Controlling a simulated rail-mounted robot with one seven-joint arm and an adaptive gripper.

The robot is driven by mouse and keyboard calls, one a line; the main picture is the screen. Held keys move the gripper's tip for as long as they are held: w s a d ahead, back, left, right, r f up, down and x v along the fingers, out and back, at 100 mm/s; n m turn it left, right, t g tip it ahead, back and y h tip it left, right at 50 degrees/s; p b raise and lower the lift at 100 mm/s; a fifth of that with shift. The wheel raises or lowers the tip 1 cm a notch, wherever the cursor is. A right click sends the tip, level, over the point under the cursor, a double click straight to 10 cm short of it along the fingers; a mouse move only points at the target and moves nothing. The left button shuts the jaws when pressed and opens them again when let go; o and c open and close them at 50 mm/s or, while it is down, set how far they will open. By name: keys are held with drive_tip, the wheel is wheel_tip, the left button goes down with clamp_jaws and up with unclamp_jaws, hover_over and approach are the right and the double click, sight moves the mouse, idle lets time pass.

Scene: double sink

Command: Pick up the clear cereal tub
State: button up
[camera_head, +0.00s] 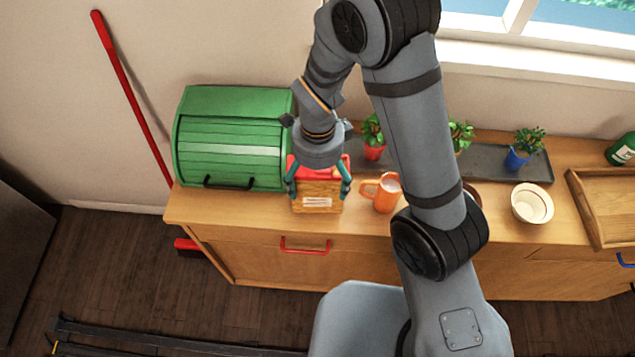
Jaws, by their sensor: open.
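The cereal tub (318,202) stands upright on the wooden counter, just right of the green bread box. It has a red lid (341,162), a see-through body with tan contents and a white label on the front. My gripper (319,187) points down over the tub, with one teal-tipped finger at its left side and one at its right side. The jaws are open around its upper part. I cannot tell whether the fingers touch it. The gripper's body hides much of the lid.
The green bread box (228,140) stands close on the left. An orange mug (386,194) is close on the right. Potted plants on a dark tray (490,160) are behind. A white bowl (532,203) and a wooden tray (596,205) lie farther right. The counter's front edge is near the tub.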

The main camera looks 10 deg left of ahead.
drive_tip(key=shift+f, duration=0.9)
drive_tip(key=c, duration=0.4)
drive_tip(key=c, duration=1.1)
drive_tip(key=shift+c, duration=0.3)
